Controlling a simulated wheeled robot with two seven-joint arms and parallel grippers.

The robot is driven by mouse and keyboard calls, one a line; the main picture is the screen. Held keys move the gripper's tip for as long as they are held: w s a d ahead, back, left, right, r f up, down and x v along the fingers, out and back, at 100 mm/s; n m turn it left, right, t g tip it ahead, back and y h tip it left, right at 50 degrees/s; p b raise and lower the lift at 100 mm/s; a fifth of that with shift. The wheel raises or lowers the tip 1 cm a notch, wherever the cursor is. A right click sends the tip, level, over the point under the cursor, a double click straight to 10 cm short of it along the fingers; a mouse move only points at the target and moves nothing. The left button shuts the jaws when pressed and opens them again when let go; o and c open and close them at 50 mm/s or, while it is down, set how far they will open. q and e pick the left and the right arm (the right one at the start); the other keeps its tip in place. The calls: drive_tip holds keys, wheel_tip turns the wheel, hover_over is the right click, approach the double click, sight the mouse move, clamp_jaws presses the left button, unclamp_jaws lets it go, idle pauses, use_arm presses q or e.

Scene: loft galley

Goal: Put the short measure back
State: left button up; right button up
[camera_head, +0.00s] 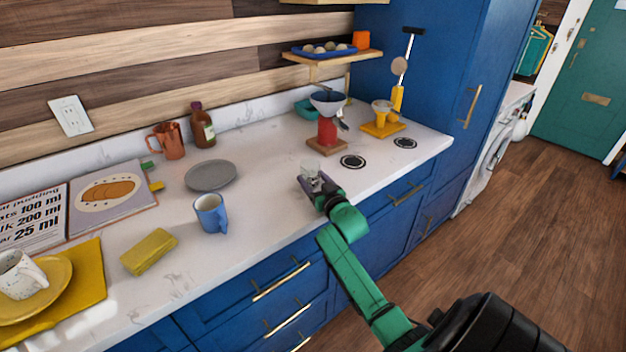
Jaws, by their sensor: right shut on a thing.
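A small clear cup (309,168), which looks like the short measure, is at my right gripper (312,178) over the front part of the white counter. The gripper is shut on it, and the jaws partly cover it. I cannot tell whether its base touches the counter. Two dark-ringed round spots are on the counter to the right: one nearer (352,162) and one farther (405,143). Both are bare. My left gripper is not in view.
A yellow stand (383,128) is farther right. A blue mug (211,213), grey plate (211,175) and yellow sponge (149,251) are to the left. A wooden shelf (362,56) is above the stands.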

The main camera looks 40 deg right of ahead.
drive_tip(key=o, duration=1.5)
drive_tip(key=shift+s+a, duration=0.1)
drive_tip(key=v, duration=1.2)
drive_tip(key=shift+b, duration=0.4)
drive_tip(key=shift+f, duration=0.1)
